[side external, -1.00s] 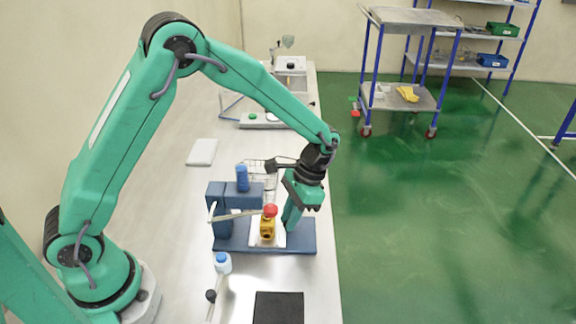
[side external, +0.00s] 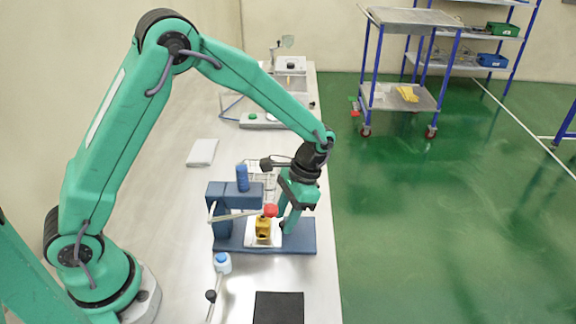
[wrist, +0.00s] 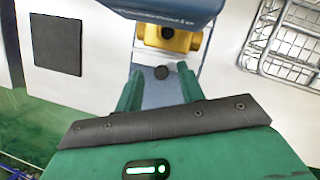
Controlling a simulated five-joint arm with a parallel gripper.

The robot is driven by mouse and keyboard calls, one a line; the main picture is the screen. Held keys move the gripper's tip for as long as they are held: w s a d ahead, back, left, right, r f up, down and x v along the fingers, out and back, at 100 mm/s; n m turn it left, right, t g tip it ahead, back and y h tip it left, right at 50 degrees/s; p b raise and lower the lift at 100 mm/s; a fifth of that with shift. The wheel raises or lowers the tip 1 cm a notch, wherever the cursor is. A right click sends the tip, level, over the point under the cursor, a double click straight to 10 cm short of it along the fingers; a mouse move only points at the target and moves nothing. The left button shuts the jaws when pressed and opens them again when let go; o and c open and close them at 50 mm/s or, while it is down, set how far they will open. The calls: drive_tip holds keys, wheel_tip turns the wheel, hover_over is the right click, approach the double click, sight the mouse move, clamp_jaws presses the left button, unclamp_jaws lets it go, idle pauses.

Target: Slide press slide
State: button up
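A blue press (side external: 234,190) stands on a blue base (side external: 300,245), with a pale lever (side external: 238,215) ending in a red ball. A yellow part (side external: 263,228) sits on a white slide plate (side external: 251,239) beside the press column. In the wrist view the yellow part (wrist: 168,38) lies partly under the blue press head (wrist: 165,8). Knob contact cannot be told.
A black square pad (side external: 279,308) lies at the near bench edge. A wire basket (side external: 264,170) stands behind the press. A blue-capped white fitting (side external: 222,263) with a black-knobbed rod is in front. A white slab (side external: 202,152) lies at the left, with free bench around it.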

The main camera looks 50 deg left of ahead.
drive_tip(key=v, duration=0.7)
drive_tip(key=shift+r, duration=0.25)
drive_tip(key=shift+w, duration=0.1)
drive_tip(key=shift+w+d, duration=0.1)
drive_tip(key=shift+w, duration=0.05)
drive_tip(key=c, duration=0.7)
drive_tip(key=shift+n+t, duration=0.4)
drive_tip(key=shift+t, duration=0.1)
drive_tip(key=shift+w+d+r, duration=0.3)
drive_tip(key=shift+w+r, duration=0.3)
drive_tip(key=shift+w, duration=0.3)
drive_tip(key=shift+w+d+r, duration=0.3)
drive_tip(key=shift+w+r, duration=0.25)
drive_tip(key=shift+w, duration=0.4)
drive_tip(key=shift+w+d+r, duration=0.3)
drive_tip(key=shift+w+r, duration=0.3)
drive_tip(key=shift+w, duration=0.3)
clamp_jaws()
